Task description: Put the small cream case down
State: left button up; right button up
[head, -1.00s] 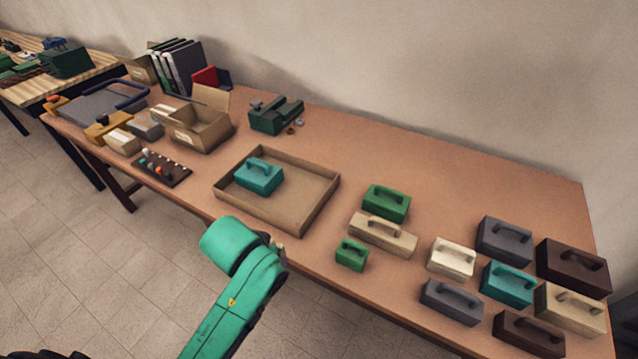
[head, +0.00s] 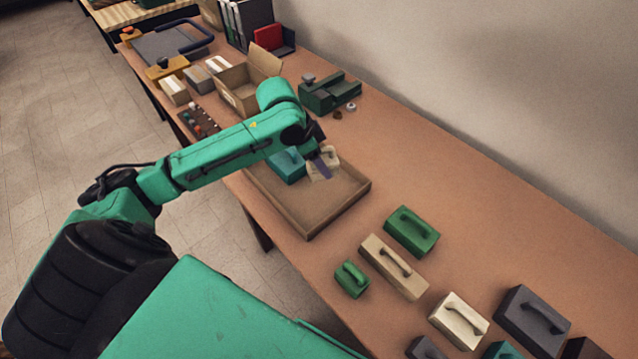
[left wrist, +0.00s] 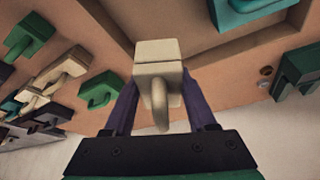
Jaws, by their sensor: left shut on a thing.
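The small cream case (head: 322,163) is between the fingers of my left gripper (head: 318,160). In the left wrist view the cream case (left wrist: 158,52) sits between the two dark fingers of the left gripper (left wrist: 160,105), its handle facing the camera. In the head view it is over the shallow cardboard tray (head: 325,203), beside a teal case (head: 287,166) inside the tray. I cannot tell whether its underside touches the tray floor. The gripper and arm partly hide the cream case and the tray's far side. My right gripper is not in view.
The tray's near right part is bare. Right of it stand a small green case (head: 352,279), a larger green case (head: 412,231), a long tan case (head: 394,267) and another cream case (head: 459,320). An open carton (head: 245,92) and a green device (head: 330,95) stand beyond.

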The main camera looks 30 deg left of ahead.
pick_arm(q)
notch_tip(320, 180, down, 11)
jog(key=shift+w+f+p, duration=0.15)
jog(key=shift+p, duration=0.15)
jog(key=shift+f, duration=0.15)
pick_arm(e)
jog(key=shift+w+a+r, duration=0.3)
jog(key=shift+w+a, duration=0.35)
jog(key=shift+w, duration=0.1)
pick_arm(q)
jog(key=o, duration=1.4)
jog(key=shift+c, duration=0.2)
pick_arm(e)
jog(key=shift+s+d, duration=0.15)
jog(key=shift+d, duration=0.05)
pick_arm(q)
jog(key=shift+a+r, duration=0.15)
jog(key=shift+r, duration=0.3)
jog(key=v, duration=1.1)
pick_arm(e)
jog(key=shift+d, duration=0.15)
